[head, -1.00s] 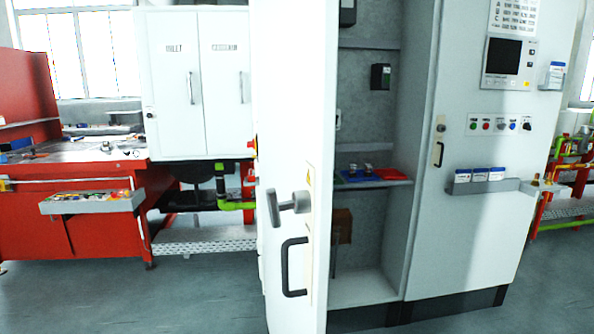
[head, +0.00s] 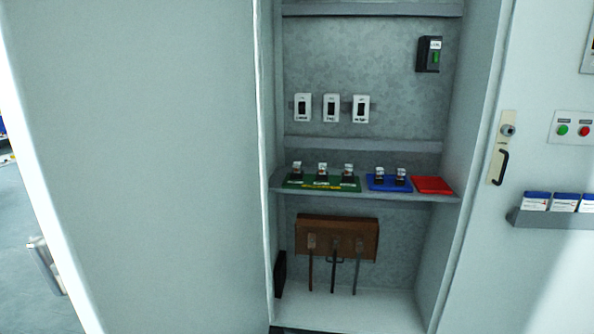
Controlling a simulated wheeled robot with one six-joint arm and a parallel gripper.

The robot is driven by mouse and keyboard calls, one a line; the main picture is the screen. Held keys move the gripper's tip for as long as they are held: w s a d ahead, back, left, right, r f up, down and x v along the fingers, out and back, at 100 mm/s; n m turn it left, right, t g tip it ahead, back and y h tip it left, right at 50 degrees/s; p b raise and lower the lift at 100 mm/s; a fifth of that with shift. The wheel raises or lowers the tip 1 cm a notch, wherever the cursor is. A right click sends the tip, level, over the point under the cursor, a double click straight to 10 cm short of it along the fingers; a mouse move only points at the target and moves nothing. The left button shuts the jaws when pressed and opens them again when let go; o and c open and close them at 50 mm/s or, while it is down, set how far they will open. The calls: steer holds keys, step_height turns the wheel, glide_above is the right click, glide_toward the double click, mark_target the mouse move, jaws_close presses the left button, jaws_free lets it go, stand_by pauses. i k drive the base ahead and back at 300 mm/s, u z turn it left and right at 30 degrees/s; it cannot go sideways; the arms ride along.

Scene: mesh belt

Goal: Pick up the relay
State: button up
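Several small relays with dark bodies and pale tops stand on a shelf (head: 410,196) inside the open cabinet. Three relays, among them the middle relay (head: 322,171), stand on a green mat (head: 352,186). Two more, a left relay (head: 378,175) and a right relay (head: 401,176), stand on a blue mat (head: 390,187). A red mat (head: 432,185) to the right is bare. I cannot tell which relay the task means. My gripper is not in view.
The open cabinet door (head: 130,150) fills the left side. White switches (head: 331,107) and a black device (head: 429,54) are on the back wall. A brown wooden rack (head: 336,232) with hanging tools is below the shelf. A closed panel with a handle (head: 498,166) stands right.

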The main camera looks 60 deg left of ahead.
mark_target(297, 166)
steer(key=u, duration=1.65)
steer(key=i, duration=2.4)
steer(key=u, duration=0.35)
